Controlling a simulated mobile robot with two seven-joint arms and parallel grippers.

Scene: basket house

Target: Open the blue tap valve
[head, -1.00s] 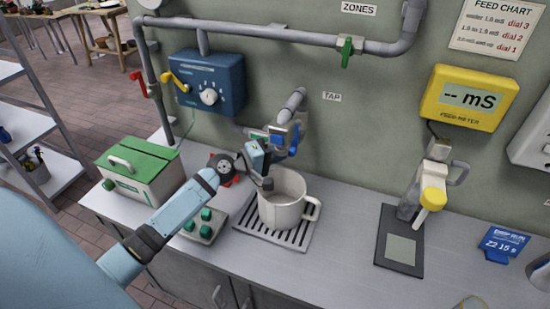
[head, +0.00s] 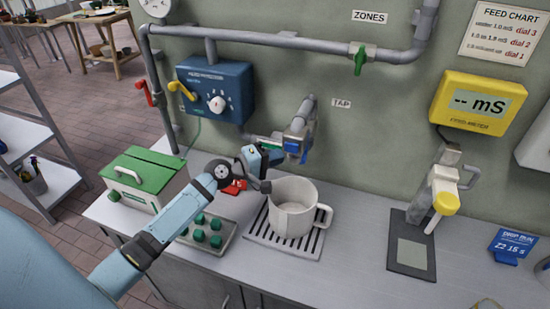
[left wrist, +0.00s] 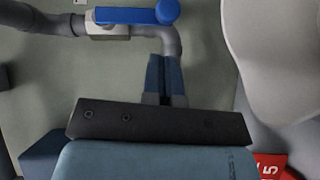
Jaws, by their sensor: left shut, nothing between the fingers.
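The tap (head: 303,118) comes out of the wall above a white mug (head: 291,222). Its blue valve handle (head: 292,147) shows at the tap's front. In the left wrist view the blue handle (left wrist: 135,15) lies along the grey pipe over a pale valve body (left wrist: 107,31). My left gripper (head: 274,157) is shut and empty, just left of the handle and above the mug's left rim. In the left wrist view its fingertips (left wrist: 166,60) are together below the pipe, apart from the handle. My right gripper is not in view.
The mug stands on a slotted drip tray (head: 262,240). A green-button box (head: 205,236) and a green-lidded box (head: 146,180) are to the left. A blue dial panel (head: 216,88) is on the wall. A yellow-capped device (head: 445,200) stands right; counter between is clear.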

